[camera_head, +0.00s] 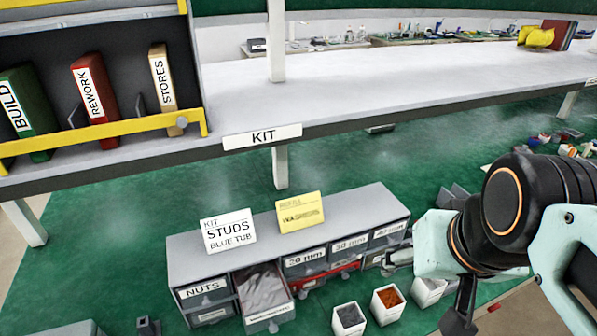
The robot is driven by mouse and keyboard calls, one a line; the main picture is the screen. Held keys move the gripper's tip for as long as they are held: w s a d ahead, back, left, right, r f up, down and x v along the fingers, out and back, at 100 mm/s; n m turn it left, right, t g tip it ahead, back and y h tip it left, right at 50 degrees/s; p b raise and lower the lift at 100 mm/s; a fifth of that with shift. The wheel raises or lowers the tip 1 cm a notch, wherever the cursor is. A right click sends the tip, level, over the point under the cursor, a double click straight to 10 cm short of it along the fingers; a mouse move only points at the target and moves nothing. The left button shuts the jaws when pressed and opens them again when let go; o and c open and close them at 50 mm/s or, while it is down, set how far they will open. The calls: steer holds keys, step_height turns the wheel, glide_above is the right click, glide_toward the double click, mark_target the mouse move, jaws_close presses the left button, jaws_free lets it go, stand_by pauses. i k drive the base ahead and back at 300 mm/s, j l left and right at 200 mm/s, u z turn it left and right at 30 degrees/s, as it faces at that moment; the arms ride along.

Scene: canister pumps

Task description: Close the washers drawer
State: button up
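A grey drawer cabinet (215,252) sits on the green surface below the KIT shelf. One drawer (262,287) in its front is pulled out, between the NUTS drawer (204,290) and the 20 mm drawer (305,259). Its inside looks grey, and its small front label is too blurred to read, so I cannot confirm it is the washers drawer. My gripper (459,318) shows only as a dark part below my arm at the lower right, apart from the pulled-out drawer. Its fingers are not clear, and I cannot tell whether it is open or shut.
A card reading KIT STUDS BLUE TUB (229,231) and a yellow card (300,212) stand on the cabinet. Small tubs, one with grey contents (348,319) and one with orange (387,304), stand in front. The KIT shelf (400,75) crosses above. Green surface lies clear left of the cabinet.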

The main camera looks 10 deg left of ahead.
mark_target(264, 300)
steer(key=j+u, duration=0.15)
steer(key=u, duration=0.3)
steer(key=j+u, duration=0.15)
steer(key=u, duration=0.35)
steer(key=k+j, duration=0.15)
steer(key=j, duration=0.2)
steer(key=k+j, duration=0.2)
steer(key=j, duration=0.15)
steer(key=i+j, duration=0.1)
steer(key=k, duration=0.1)
steer(key=l+z, duration=0.05)
